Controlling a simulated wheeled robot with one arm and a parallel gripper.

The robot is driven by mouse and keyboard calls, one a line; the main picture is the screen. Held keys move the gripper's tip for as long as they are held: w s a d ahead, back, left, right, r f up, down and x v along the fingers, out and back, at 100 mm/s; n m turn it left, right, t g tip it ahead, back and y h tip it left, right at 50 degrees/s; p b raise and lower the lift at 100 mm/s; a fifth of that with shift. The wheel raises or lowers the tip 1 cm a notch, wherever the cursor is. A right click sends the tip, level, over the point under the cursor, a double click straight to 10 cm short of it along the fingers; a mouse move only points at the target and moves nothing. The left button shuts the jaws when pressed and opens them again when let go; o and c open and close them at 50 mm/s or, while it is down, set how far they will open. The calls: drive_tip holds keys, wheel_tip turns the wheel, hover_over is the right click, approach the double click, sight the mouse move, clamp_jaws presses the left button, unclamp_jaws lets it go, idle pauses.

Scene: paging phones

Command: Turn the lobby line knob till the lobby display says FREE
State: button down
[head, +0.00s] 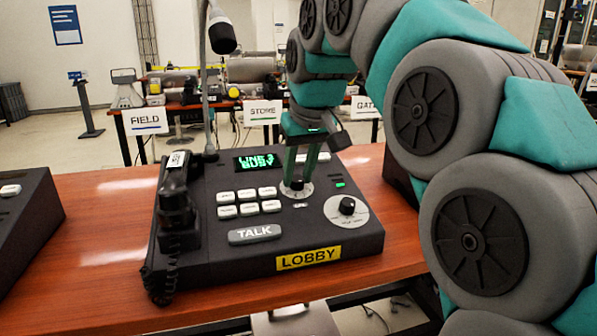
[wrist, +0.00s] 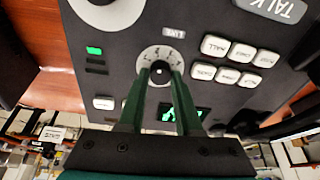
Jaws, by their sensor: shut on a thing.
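The lobby paging phone (head: 300,240) is a dark console with a yellow LOBBY label, standing on the wooden table. Its display (head: 258,161) reads "LINE 3 BUSY" in green; the display shows only partly between my fingers in the wrist view (wrist: 167,113). The line knob (wrist: 160,70) is small and dark, on a white round dial with a LINE label beside it. My gripper (head: 298,184) reaches down onto this dial from above, and its two green fingers (wrist: 160,74) are shut on the knob's sides. The fingers partly cover the knob and its markings.
A second, larger knob (head: 347,206) on a white dial sits to the right on the console. White buttons (head: 248,201) and a TALK bar (head: 255,234) lie to the left. A corded handset (head: 176,205) and a gooseneck microphone (head: 221,36) stand at the left side.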

drive_tip(key=m, duration=0.3)
drive_tip(key=shift+m+h, duration=0.3)
drive_tip(key=shift+m, duration=0.1)
drive_tip(key=shift+m+p, duration=0.5)
drive_tip(key=shift+m, duration=1.4)
drive_tip(key=shift+h, duration=0.3)
drive_tip(key=c, duration=0.6)
unclamp_jaws()
drive_tip(key=shift+r, duration=0.15)
drive_tip(key=v, duration=0.7)
drive_tip(key=shift+s+r, duration=0.25)
drive_tip(key=shift+s, duration=0.05)
